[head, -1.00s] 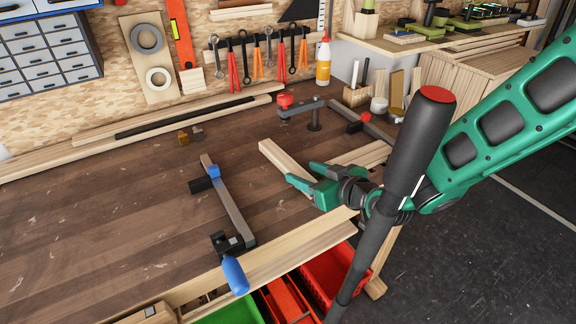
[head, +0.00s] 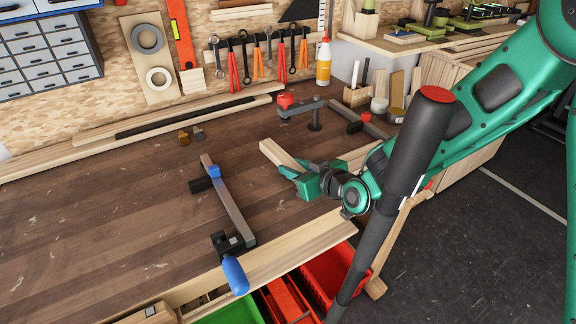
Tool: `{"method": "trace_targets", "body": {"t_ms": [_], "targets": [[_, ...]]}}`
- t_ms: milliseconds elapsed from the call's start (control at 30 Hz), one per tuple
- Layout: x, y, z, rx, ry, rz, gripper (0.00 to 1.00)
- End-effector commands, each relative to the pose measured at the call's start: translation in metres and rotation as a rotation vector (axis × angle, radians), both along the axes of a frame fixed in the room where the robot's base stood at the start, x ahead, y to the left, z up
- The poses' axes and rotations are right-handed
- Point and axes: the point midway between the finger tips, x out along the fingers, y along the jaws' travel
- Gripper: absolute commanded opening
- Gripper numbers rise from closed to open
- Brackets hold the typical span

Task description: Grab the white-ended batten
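A pale wooden batten (head: 280,154) lies on the bench, right of centre, its far-left end showing. My gripper (head: 295,169) is low over it, one finger on each side. The batten's near part is hidden by the gripper and wrist. Whether the fingers press on it or stand a little apart cannot be told. A second pale wooden piece (head: 358,156) lies to the right, partly hidden behind my arm. No clearly white-painted end shows on either piece; their near ends are covered.
A bar clamp with a blue handle (head: 235,275) lies left of my gripper. A red-tipped clamp (head: 298,107) stands behind it. Red bins (head: 328,275) sit below the bench's front edge. The bench's left middle is clear.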

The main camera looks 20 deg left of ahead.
Motion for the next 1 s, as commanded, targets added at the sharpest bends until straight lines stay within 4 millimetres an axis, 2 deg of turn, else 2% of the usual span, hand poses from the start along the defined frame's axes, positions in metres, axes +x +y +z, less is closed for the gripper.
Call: {"method": "trace_targets", "body": {"t_ms": [367,567,767,1000], "targets": [[0.000,0.000,0.002,0.001,-0.001,-0.001,0.04],[0.001,0.000,0.014,0.003,-0.003,-0.001,0.04],[0.001,0.000,0.046,0.004,-0.005,0.000,0.04],[0.001,0.000,0.106,0.004,-0.006,-0.001,0.04]]}}
